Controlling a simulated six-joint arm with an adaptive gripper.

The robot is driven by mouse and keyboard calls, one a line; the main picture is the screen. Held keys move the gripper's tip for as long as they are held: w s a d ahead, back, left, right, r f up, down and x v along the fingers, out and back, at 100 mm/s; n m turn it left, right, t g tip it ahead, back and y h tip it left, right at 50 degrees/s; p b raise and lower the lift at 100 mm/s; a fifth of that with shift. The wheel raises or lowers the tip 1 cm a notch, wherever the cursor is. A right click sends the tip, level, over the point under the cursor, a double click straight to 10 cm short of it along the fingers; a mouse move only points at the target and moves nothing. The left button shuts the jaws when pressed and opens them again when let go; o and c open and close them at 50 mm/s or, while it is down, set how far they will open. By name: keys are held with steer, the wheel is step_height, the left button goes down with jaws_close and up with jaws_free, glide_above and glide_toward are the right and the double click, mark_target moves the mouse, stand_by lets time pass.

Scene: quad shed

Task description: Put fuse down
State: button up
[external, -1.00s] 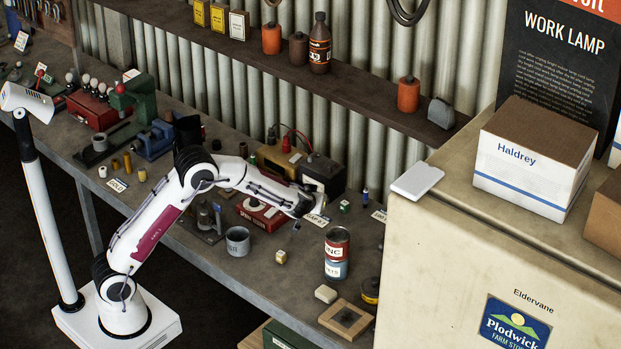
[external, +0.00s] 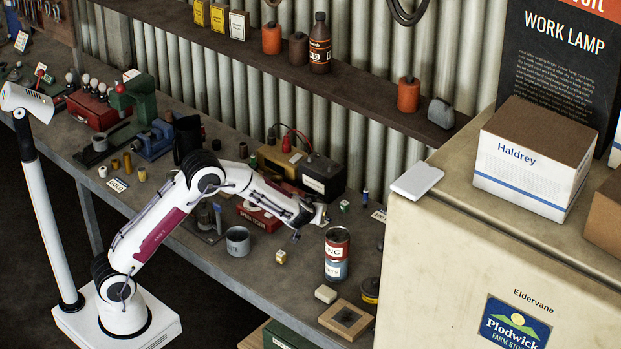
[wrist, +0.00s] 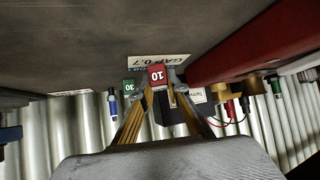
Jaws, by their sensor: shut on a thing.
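My gripper (external: 318,216) is low over the workbench in the external view, left of the green fuse. In the wrist view my gripper (wrist: 160,84) is shut on a red fuse (wrist: 157,76) marked 10, held between the fingertips. A white card (wrist: 158,60) reading GAP 0.7 shows just beyond the red fuse. A green fuse (wrist: 129,88) marked 30 is beside it, and it also shows in the external view (external: 345,206). I cannot tell whether the red fuse touches the bench. It is hidden in the external view.
A red tester box (external: 258,216) and a black battery box (external: 312,180) are close to the arm. A grey cup (external: 238,241) is left. A blue-banded cylinder (external: 365,197) is beyond the green fuse.

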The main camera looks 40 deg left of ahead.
steer(key=shift+f, duration=0.15)
steer(key=o, duration=0.9)
steer(key=shift+c, duration=0.2)
steer(key=shift+r, duration=0.25)
steer(key=v, duration=1.2)
